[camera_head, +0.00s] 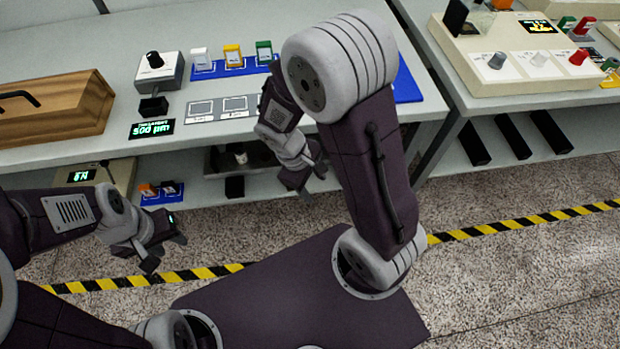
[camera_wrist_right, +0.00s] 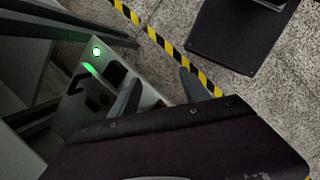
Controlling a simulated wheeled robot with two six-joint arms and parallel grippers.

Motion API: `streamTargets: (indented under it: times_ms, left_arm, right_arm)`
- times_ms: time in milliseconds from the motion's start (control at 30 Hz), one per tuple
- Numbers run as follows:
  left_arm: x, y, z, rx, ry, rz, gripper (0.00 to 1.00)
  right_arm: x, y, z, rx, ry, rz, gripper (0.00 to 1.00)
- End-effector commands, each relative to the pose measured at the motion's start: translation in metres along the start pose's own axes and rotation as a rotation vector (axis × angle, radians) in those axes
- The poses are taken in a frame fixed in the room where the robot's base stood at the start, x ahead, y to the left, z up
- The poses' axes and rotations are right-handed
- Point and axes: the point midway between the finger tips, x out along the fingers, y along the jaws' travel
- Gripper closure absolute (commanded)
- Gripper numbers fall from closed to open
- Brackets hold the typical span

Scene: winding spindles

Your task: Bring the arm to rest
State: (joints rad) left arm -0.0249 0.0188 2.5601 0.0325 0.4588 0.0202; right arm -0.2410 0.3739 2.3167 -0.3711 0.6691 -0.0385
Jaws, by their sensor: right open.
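My right arm reaches up from the dark base plate and bends down in the middle of the head view. Its gripper (camera_head: 312,178) hangs in front of the bench's lower shelf, open and empty. In the right wrist view the two fingers of my right gripper (camera_wrist_right: 158,95) stand apart with floor and a pale panel between them. My left gripper (camera_head: 165,252) is low at the left of the head view, above the floor and the striped tape. Its fingers look apart, with nothing seen between them.
A grey bench (camera_head: 120,55) holds a wooden box (camera_head: 62,115), a knob unit (camera_head: 158,72) and coloured blocks on a blue mat (camera_head: 225,70). A second bench at right carries a cream console (camera_head: 480,65). Striped tape (camera_head: 480,231) crosses the floor, open at right.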

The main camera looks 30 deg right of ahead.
Motion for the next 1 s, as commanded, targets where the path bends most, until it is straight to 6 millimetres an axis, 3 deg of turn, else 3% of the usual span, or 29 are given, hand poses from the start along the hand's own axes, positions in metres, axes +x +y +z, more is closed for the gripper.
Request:
streamTargets:
  times_ms: [100,200,300,600,667,767,900,1000]
  left_arm:
    - [0.0,0.0,0.0,0.0,0.0,0.0,0.61]
    - [0.0,0.0,0.0,0.0,0.0,0.0,0.61]
    - [0.0,0.0,0.0,0.0,0.0,0.0,0.61]
    - [-0.007,0.0,-0.001,0.0,0.0,0.0,0.61]
    - [-0.02,0.0,-0.002,0.0,0.0,0.0,0.61]
    - [-0.057,0.001,-0.006,0.0,0.0,0.0,0.61]
    - [-0.12,0.002,-0.013,0.0,0.0,0.0,0.61]
    - [-0.149,0.003,-0.016,0.0,0.001,0.0,0.61]
  right_arm:
    - [-0.023,-0.006,0.013,0.371,0.179,-0.133,0.45]
    - [-0.034,-0.006,0.015,0.557,0.268,-0.189,0.45]
    - [-0.038,-0.006,0.016,0.628,0.301,-0.209,0.45]
    - [-0.045,-0.005,0.018,0.63,0.301,-0.211,0.45]
    - [-0.057,-0.003,0.021,0.629,0.301,-0.211,0.45]
    - [-0.092,0.002,0.03,0.628,0.301,-0.211,0.45]
    - [-0.154,0.012,0.045,0.627,0.301,-0.21,0.45]
    - [-0.181,0.016,0.052,0.627,0.301,-0.21,0.45]
